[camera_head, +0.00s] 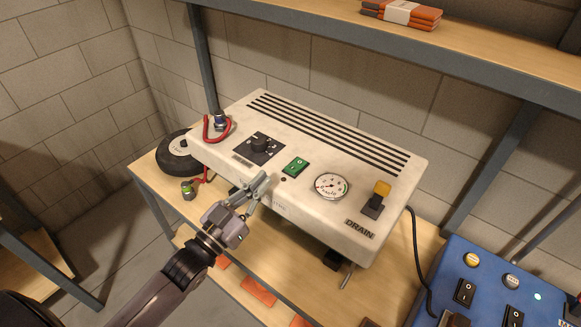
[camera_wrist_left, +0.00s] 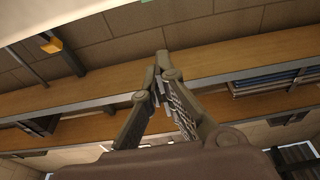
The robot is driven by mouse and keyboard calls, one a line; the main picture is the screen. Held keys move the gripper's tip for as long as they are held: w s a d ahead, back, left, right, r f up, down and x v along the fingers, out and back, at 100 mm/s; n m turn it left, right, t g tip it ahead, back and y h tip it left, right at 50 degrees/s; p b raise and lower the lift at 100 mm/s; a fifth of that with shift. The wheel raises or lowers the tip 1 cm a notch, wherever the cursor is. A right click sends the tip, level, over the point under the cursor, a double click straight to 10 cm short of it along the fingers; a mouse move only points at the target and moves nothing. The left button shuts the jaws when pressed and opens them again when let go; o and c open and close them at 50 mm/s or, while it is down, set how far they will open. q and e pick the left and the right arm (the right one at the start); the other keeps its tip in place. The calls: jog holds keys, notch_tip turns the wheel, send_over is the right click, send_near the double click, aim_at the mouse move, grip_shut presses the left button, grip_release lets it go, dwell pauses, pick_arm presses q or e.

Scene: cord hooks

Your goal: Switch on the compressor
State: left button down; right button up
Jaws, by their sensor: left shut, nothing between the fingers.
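The compressor (camera_head: 300,205) is a white box with a sloping top panel on a wooden table. A green rocker switch (camera_head: 295,165) sits in the panel's middle, between a black knob (camera_head: 260,143) and a round gauge (camera_head: 331,186). I cannot tell which side of the switch is pressed. My left gripper (camera_head: 263,183) is shut and empty, in front of the panel's front edge, left of and below the switch in the head view. Its closed fingers (camera_wrist_left: 160,65) also show in the left wrist view. My right gripper is not in view.
A yellow-handled drain lever (camera_head: 380,195) stands at the panel's right. A red hose (camera_head: 208,130) and a wheel (camera_head: 180,155) are at the left. A blue panel (camera_head: 490,285) with black rockers is at lower right. A shelf (camera_head: 470,55) runs above the back.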

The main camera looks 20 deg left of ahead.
pick_arm(q)
notch_tip(320, 180, up, 2)
jog(key=p, duration=0.4)
send_over(288, 179)
jog(key=shift+w+r, duration=0.15)
jog(key=shift+w, duration=0.1)
notch_tip(288, 179, down, 3)
jog(key=shift+r, duration=0.1)
jog(key=shift+s+f, duration=0.25)
jog(key=shift+f, duration=0.55)
jog(key=shift+f, duration=0.1)
